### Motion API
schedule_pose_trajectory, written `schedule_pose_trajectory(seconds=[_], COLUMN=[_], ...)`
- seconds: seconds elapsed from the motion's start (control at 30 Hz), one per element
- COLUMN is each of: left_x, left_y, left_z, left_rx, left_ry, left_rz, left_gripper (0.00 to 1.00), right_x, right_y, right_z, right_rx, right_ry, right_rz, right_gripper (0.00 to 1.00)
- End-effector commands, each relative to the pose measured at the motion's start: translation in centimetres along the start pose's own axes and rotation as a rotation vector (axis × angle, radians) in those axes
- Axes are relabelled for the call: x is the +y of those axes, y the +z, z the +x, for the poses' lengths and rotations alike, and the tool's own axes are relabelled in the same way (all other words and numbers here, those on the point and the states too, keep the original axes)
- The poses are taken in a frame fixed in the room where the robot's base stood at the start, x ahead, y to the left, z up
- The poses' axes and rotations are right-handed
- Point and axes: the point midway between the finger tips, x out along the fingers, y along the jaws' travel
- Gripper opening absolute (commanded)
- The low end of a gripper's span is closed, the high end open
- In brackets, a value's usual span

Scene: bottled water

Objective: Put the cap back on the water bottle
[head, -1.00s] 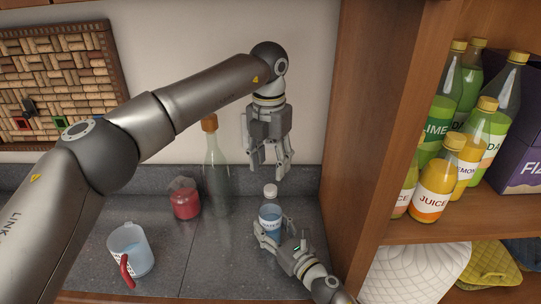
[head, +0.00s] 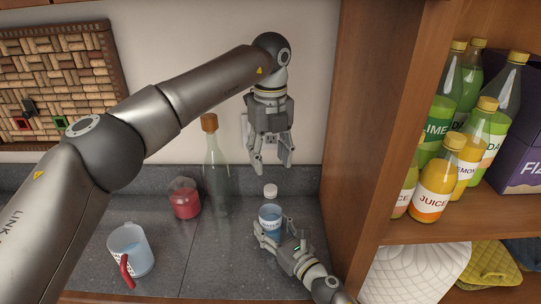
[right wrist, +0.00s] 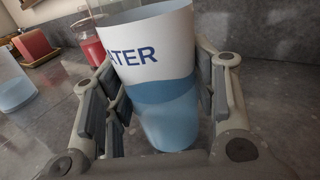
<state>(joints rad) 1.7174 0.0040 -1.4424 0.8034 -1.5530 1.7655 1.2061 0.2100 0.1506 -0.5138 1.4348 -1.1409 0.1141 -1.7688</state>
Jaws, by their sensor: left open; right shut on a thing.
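The water bottle (head: 270,221) stands upright on the grey counter, with a white label and blue water. A white cap (head: 270,191) sits at its top; I cannot tell whether it is screwed tight. My right gripper (head: 274,238) is shut on the lower part of the bottle. In the right wrist view the bottle (right wrist: 160,80) fills the space between the fingers, and its top is out of view. My left gripper (head: 271,166) is open and empty, pointing down a little above the cap and apart from it.
A tall glass bottle with a cork (head: 215,165) and a red jar (head: 185,198) stand left of the water bottle. A measuring cup with a red handle (head: 135,247) is at front left. A wooden shelf side (head: 370,150) closes the right, with juice bottles (head: 440,180) beyond.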

Motion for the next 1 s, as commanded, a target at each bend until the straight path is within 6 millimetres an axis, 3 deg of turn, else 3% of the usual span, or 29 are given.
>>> schedule_pose_trajectory(seconds=[0.17, 0.7, 1.0], left_x=[0.0, 0.0, 0.0], left_y=[0.0, 0.0, 0.0], left_z=[0.6, 7.5, 8.0], left_rx=[0.000, 0.001, 0.000], left_ry=[0.000, 0.000, 0.000], left_rz=[0.002, 0.001, 0.002], left_gripper=[0.48, 0.48, 0.48], right_x=[0.0, 0.0, 0.0], right_y=[-0.1, 0.0, 0.0], right_z=[0.0, 0.0, 0.0], right_rx=[0.001, 0.001, 0.000], right_ry=[0.000, 0.000, 0.000], right_rz=[0.001, 0.000, 0.000], right_gripper=[0.00, 0.00, 0.00])
